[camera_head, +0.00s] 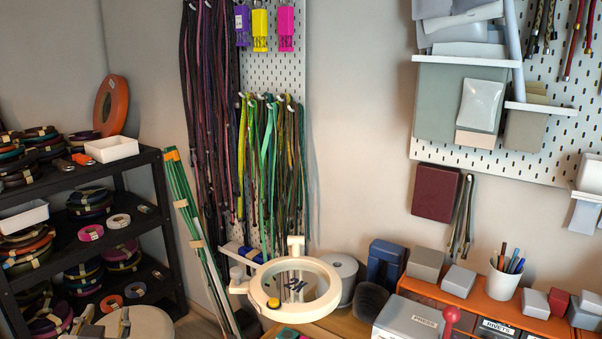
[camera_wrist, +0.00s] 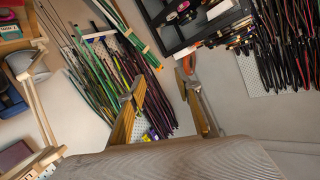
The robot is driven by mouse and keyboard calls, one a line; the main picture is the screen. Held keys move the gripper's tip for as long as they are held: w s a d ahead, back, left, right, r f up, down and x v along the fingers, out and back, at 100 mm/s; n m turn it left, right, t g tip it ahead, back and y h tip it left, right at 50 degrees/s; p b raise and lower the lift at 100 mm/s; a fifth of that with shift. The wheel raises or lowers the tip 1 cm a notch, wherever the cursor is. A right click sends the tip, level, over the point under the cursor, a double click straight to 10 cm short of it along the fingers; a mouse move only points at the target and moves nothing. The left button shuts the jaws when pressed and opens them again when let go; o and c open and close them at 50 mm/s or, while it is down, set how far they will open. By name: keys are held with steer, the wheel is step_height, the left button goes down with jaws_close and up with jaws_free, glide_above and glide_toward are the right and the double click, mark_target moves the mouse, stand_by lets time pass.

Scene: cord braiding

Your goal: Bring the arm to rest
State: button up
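My gripper (camera_wrist: 158,88) shows in the wrist view with its two fingers spread apart. No object is held between the fingers; hanging cords and bare wall show behind them. The wrist view is tilted. I cannot pick out my gripper in the head view. The task names no other object.
In the head view, a magnifier lamp (camera_head: 334,289) stands over the bench in front of hanging cords (camera_head: 212,110). A black shelf (camera_head: 120,166) with cord coils is at left. An orange organiser (camera_head: 485,308) and a pen cup (camera_head: 505,281) are at right. Open air lies mid-view.

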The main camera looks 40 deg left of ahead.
steer(key=w+d+f+g+h, duration=0.1)
steer(key=w+d+g+h, duration=0.15)
steer(key=d, duration=1.05)
steer(key=w+d+f+g+h, duration=0.2)
steer(key=w+d, duration=0.2)
steer(key=d, duration=0.9)
steer(key=w+d+f+g+h, duration=0.15)
steer(key=w+d, duration=0.25)
steer(key=d, duration=0.9)
steer(key=s+d+r+m+t+h, duration=0.1)
steer(key=d+m+h, duration=0.2)
steer(key=d, duration=1.5)
steer(key=s+d+r+m+t+h, duration=0.1)
steer(key=s+d+m+t+h, duration=0.1)
steer(key=d, duration=1.6)
steer(key=shift+d+r+m+h, duration=0.3)
steer(key=shift+m+h, duration=0.4)
steer(key=shift+m, duration=0.7)
